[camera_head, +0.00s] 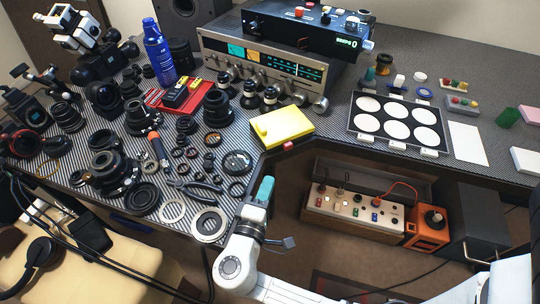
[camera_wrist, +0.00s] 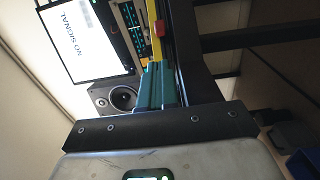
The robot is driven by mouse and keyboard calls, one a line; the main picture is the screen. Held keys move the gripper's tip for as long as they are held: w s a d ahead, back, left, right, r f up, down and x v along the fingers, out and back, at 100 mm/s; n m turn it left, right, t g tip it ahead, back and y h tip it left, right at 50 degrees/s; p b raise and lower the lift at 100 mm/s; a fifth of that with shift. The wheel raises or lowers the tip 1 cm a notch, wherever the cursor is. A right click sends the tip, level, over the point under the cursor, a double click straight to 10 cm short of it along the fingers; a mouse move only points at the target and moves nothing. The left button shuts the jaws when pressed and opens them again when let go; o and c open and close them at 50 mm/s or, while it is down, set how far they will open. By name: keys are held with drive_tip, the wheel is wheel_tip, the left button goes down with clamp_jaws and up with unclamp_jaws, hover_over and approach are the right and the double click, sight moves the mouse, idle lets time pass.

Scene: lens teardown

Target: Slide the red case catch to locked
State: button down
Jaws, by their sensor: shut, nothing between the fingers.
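The yellow case (camera_head: 282,126) lies at the front edge of the bench, in the middle of the head view. The red catch (camera_head: 288,146) sits low on its near side; I cannot tell its position along its slide. In the wrist view the red catch (camera_wrist: 159,28) shows just beyond my fingertips, with a strip of the yellow case (camera_wrist: 153,8) past it. My gripper (camera_head: 265,187) has teal fingers, shut and empty, in front of the bench edge, below and left of the catch and apart from it. The shut fingers also show in the wrist view (camera_wrist: 155,85).
Lens parts, rings and pliers (camera_head: 200,187) crowd the bench left of the case. A radio receiver (camera_head: 265,65) stands behind it. A white-disc panel (camera_head: 398,120) lies to the right. Below the edge are a wooden switch box (camera_head: 352,210) and an orange box (camera_head: 427,234).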

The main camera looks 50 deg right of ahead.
drive_tip(key=shift+d, duration=0.1)
approach(291, 147)
drive_tip(key=w+d, duration=0.4)
drive_tip(key=shift+d+r+p, duration=0.15)
drive_tip(key=shift+d+p, duration=0.05)
drive_tip(key=shift+p, duration=0.15)
drive_tip(key=shift+d, duration=0.1)
idle(0.3)
drive_tip(key=shift+s+d+b, duration=0.2)
drive_tip(key=shift+s+d, duration=0.1)
drive_tip(key=shift+d, duration=0.3)
drive_tip(key=shift+s+d+b, duration=0.15)
drive_tip(key=shift+s+d, duration=0.15)
drive_tip(key=shift+d, duration=0.35)
